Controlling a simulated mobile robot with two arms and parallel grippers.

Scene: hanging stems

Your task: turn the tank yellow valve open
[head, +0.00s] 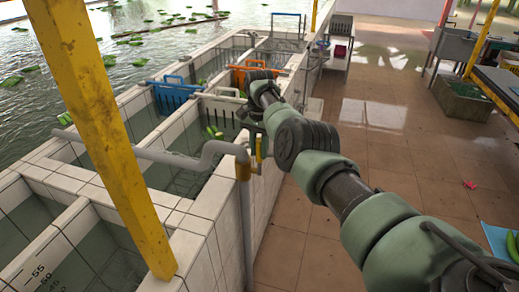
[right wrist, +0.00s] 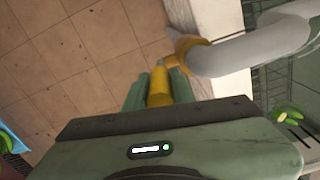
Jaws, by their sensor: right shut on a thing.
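The yellow valve (head: 243,170) sits on the grey pipe (head: 205,158) at the corner of the tiled tank (head: 205,225). Its yellow lever (head: 258,150) stands beside the pipe, pointing up toward my right gripper (head: 258,132). In the right wrist view, the lever (right wrist: 159,88) lies between the two green fingers of my right gripper (right wrist: 158,82), which is shut on it. The valve body (right wrist: 186,44) and the pipe (right wrist: 250,50) show just beyond the fingertips. My right forearm hides part of the tank edge in the head view. My left gripper is out of view.
A yellow post (head: 95,120) crosses the left of the head view, in front of the tanks. Blue (head: 175,95) and orange (head: 247,76) crates stand at the tanks. Green produce (head: 214,132) shows by the tank. The brown tiled floor (head: 385,140) to the right is mostly clear.

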